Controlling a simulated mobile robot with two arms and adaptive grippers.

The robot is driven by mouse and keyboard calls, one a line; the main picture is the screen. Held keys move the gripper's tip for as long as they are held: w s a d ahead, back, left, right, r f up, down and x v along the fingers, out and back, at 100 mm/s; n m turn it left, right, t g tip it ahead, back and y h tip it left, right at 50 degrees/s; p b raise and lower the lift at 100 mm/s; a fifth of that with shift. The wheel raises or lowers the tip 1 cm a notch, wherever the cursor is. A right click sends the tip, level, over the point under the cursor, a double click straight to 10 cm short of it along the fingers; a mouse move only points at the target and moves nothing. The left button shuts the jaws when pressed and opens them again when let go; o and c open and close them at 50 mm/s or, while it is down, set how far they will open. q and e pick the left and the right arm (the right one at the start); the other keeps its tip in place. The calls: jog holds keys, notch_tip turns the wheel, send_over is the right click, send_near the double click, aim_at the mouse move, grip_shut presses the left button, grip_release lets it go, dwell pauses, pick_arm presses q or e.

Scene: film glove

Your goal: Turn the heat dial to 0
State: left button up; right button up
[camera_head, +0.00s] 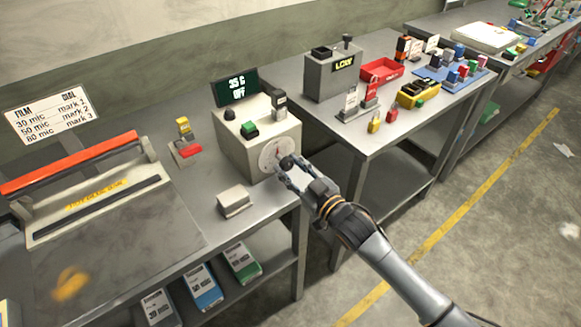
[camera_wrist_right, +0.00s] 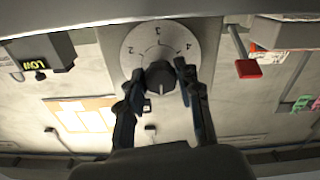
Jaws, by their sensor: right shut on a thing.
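The heat dial is a round white plate (camera_head: 272,153) with a dark knob (camera_head: 287,162), on the front of a beige box (camera_head: 238,147). A display (camera_head: 237,87) on the box reads 35 C OFF. My left gripper is not in view.
A small pale block (camera_head: 235,201) lies on the bench in front of the box. A sealer with an orange bar (camera_head: 70,162) stands left. A grey box with a LOW display (camera_head: 333,75) and padlocks stand on the bench to the right.

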jog(key=shift+f, duration=0.15)
jog(key=o, duration=1.2)
jog(key=shift+c, duration=0.2)
jog(key=v, duration=1.2)
